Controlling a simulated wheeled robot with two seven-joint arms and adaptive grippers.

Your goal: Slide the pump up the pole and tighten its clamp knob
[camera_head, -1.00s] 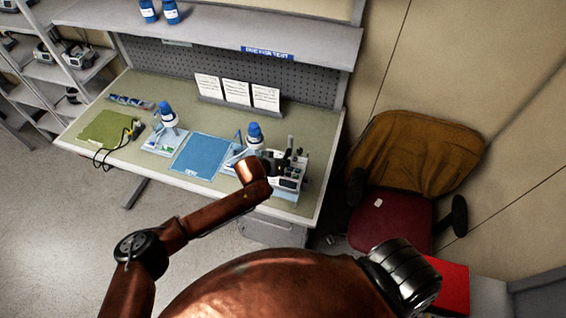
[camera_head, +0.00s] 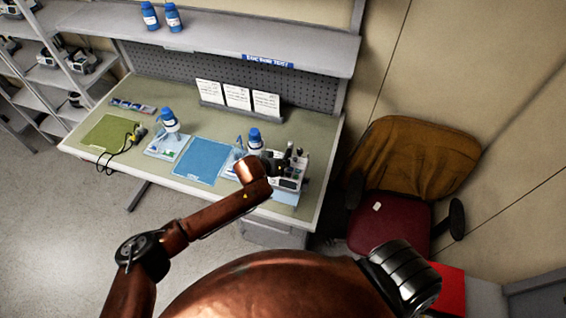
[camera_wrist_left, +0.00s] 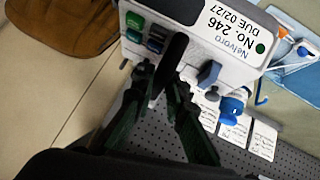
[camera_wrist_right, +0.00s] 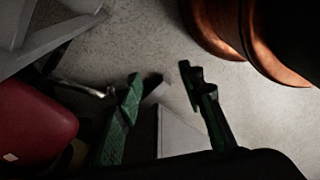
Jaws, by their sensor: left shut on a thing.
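The white infusion pump (camera_head: 288,184) is at the right end of the bench in the head view. In the left wrist view the pump (camera_wrist_left: 232,38) fills the top, with a label reading "Nelvoro No. 246" and green and blue buttons. My left gripper (camera_wrist_left: 172,80) is shut on a dark, elongated part at the pump's edge; I cannot tell whether this is a handle or the clamp knob. The left gripper (camera_head: 276,167) is small and partly hidden in the head view. The pole cannot be made out clearly. My right gripper (camera_wrist_right: 160,88) is open and empty above the floor.
The bench (camera_head: 305,208) also holds a blue mat (camera_head: 202,160), a green mat (camera_head: 106,132), trays with blue-capped bottles (camera_head: 254,139) and propped cards (camera_head: 237,97). A chair (camera_head: 395,215) stands close to the right. A shelf (camera_head: 230,38) overhangs the back.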

